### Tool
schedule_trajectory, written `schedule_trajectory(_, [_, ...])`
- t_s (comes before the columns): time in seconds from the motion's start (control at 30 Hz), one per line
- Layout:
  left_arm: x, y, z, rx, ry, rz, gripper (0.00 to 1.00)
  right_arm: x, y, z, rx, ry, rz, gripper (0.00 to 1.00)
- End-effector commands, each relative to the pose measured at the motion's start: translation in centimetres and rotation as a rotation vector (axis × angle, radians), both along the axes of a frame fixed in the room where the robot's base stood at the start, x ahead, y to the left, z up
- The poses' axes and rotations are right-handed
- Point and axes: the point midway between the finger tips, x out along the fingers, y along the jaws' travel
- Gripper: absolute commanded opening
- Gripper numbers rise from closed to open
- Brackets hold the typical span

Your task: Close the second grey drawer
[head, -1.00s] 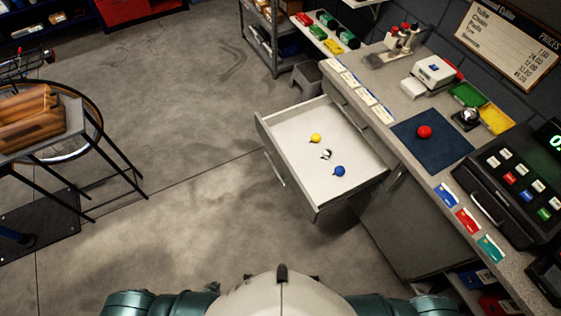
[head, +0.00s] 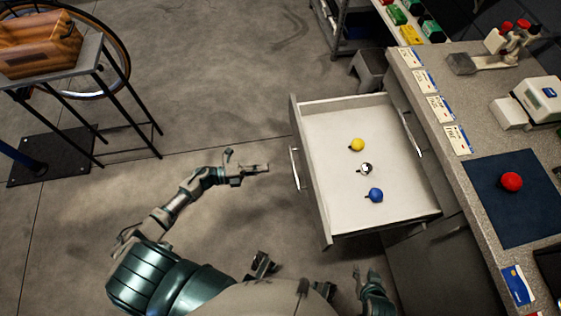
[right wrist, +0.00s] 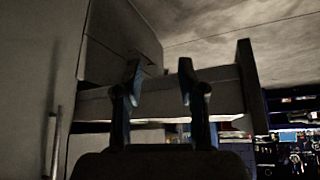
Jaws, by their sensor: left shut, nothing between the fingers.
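A grey drawer (head: 322,225) stands pulled out from the bench, its front panel facing left with a metal handle (head: 295,168). Inside lie a yellow bell (head: 357,145), a silver bell (head: 367,169) and a blue bell (head: 375,195). I cannot tell its place in the stack. My left gripper (head: 267,167) is shut and empty, just left of the handle and apart from it in the picture. My right gripper (right wrist: 158,72) has its fingers apart with nothing seen between them. In the right wrist view, the drawer's side (right wrist: 225,98) runs behind the fingers.
The bench top (head: 450,180) holds a blue mat (head: 487,217) with a red bell (head: 511,182). A grey stool (head: 371,68) stands behind the drawer.

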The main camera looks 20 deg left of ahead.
Motion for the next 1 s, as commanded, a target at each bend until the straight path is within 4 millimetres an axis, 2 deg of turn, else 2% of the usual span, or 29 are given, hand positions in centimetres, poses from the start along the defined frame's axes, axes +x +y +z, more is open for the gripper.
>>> schedule_trajectory(0.3, [3.8, -5.6, 0.1, -0.004, 0.000, 0.002, 0.00, 0.9, 0.2, 0.1, 0.012, -0.042, 0.003, 0.40])
schedule_trajectory(0.5, [5.9, -8.6, 0.0, -0.005, 0.002, 0.003, 0.00, 1.7, 0.5, 0.3, 0.019, -0.079, 0.004, 0.40])
schedule_trajectory(0.7, [7.0, -10.2, -0.1, -0.004, 0.004, 0.004, 0.00, 2.2, 0.7, 0.5, 0.025, -0.108, 0.006, 0.40])
schedule_trajectory(1.0, [7.2, -10.6, 0.0, -0.003, 0.004, 0.004, 0.00, 2.4, 0.8, 0.7, 0.028, -0.119, 0.006, 0.40])
